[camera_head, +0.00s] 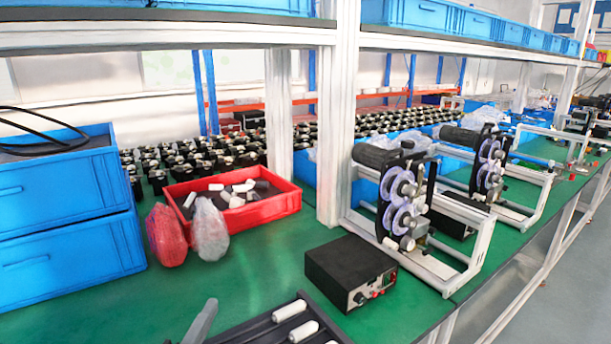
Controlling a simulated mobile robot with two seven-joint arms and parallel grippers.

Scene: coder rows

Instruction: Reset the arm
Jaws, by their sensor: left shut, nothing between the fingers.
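My left gripper (203,322) shows only as a grey fingertip part at the bottom edge, left of the middle. It is shut with nothing in it, above the green bench top (110,310). It is just left of a dark slotted tray (262,328) that holds white cylinders (289,311). The rest of the left arm is out of the picture. My right gripper is not in view.
A red bin (270,208) with white and dark parts stands behind, beside two wrapped bundles (209,230). Stacked blue crates (70,255) are at left. A black box (350,270) and a roller machine (405,205) stand right. A white post (335,120) rises mid-bench.

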